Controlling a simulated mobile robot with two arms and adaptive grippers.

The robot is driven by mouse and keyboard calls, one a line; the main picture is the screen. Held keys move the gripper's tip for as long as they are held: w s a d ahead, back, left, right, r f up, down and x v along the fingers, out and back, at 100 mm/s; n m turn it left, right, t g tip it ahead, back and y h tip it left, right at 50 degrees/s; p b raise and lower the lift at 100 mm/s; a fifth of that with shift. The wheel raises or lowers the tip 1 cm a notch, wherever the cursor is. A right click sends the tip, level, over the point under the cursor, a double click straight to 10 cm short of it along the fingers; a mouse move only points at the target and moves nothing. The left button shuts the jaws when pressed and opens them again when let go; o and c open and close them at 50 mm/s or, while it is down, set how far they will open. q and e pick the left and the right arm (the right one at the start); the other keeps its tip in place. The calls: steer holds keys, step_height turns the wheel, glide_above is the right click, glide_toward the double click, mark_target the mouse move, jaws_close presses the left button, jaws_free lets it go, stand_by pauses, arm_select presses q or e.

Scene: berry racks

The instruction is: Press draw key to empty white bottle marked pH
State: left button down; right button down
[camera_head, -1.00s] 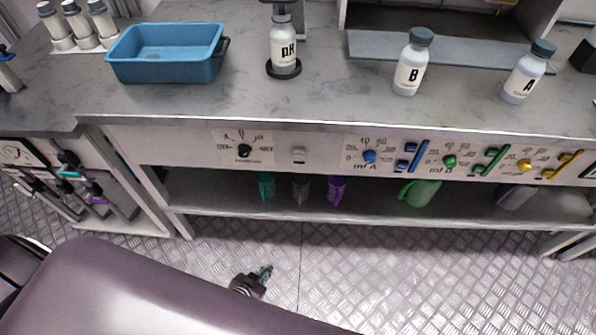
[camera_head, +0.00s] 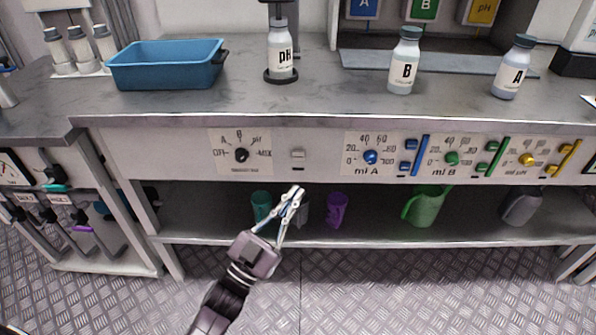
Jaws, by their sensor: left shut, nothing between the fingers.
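The white bottle marked pH (camera_head: 280,62) stands upright on a dark round base under a dispenser at the bench's back. A pale square key (camera_head: 298,154) is on the front panel, right of a black selector knob (camera_head: 241,155) with marks around it; I take it to be the draw key, though its label is not readable. My left gripper (camera_head: 299,190) is shut and empty, pointing up just below the panel, in front of the lower shelf. It looks apart from the key. My right gripper is not in view.
Bottles B (camera_head: 404,66) and A (camera_head: 512,72) stand on the bench, with a blue tray (camera_head: 165,84) at left. Blue (camera_head: 371,157), green (camera_head: 451,158) and yellow (camera_head: 527,159) knobs with sliders line the panel. Coloured jugs, including a green one (camera_head: 425,207), sit on the shelf below.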

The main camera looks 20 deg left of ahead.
mark_target(298, 156)
arm_select(q)
steer(key=shift+s+r+h, duration=0.15)
steer(key=shift+r+h, duration=0.15)
steer(key=shift+r, duration=0.05)
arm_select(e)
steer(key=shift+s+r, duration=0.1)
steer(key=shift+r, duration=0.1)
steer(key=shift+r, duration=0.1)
